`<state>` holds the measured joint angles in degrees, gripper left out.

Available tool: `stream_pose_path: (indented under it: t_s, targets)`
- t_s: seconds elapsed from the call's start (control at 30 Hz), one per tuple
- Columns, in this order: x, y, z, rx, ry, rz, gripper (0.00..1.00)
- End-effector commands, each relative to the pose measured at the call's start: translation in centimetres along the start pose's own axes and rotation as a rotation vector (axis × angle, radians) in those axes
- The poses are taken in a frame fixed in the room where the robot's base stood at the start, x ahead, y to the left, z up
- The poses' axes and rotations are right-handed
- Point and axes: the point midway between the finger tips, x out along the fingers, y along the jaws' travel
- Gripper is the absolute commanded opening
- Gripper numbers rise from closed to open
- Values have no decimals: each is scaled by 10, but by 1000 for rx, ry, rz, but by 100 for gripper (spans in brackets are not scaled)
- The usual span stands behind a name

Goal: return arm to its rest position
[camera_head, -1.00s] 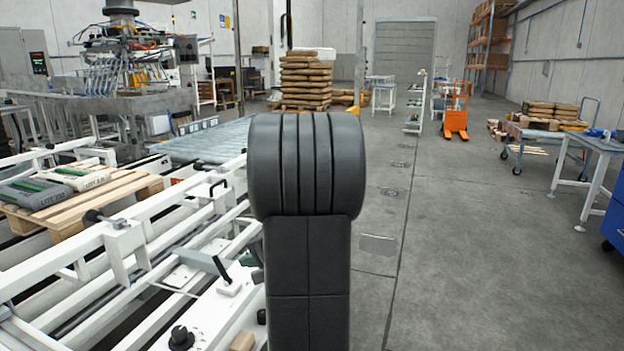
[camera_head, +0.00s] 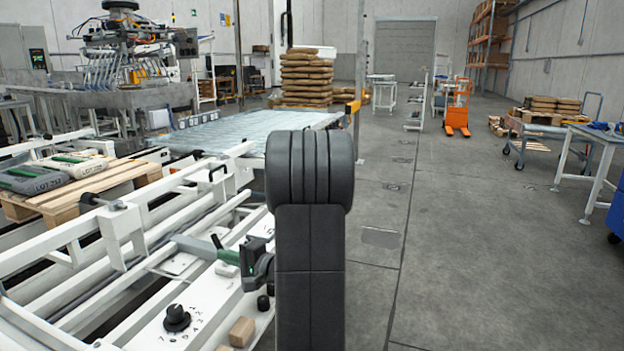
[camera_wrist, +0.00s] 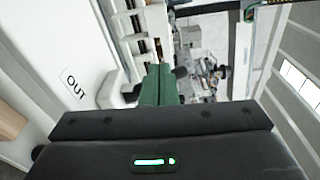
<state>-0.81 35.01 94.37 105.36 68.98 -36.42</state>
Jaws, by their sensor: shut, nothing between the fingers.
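My arm's dark link rises in the middle of the head view. My gripper (camera_head: 219,245) shows just left of it, its green fingers pointing left, over the white conveyor frame (camera_head: 139,241). In the wrist view the green fingers (camera_wrist: 158,84) are together with nothing between them. The clearance between the fingertips and the frame below cannot be told.
A control panel with a black knob (camera_head: 176,318) and a wooden block (camera_head: 241,332) lie close below my gripper. A wooden pallet (camera_head: 85,192) with sacks (camera_head: 38,180) is at left. The wrist view shows a white "OUT" panel (camera_wrist: 75,84).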

Motion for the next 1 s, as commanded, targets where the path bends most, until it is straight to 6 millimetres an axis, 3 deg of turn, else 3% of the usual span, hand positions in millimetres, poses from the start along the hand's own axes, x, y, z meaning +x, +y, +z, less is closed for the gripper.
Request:
stream_pose_path:
  t_s: [0.03, 0.6, 0.67, 1.0]
  targets:
    - [-2, 8, -2, 6, 3, -35, 0]
    - [-38, 14, -26, -26, 87, -472, 0]
    - [-50, 12, -26, -27, 91, -477, 0]
    - [-110, 44, -21, -26, 91, -473, 0]
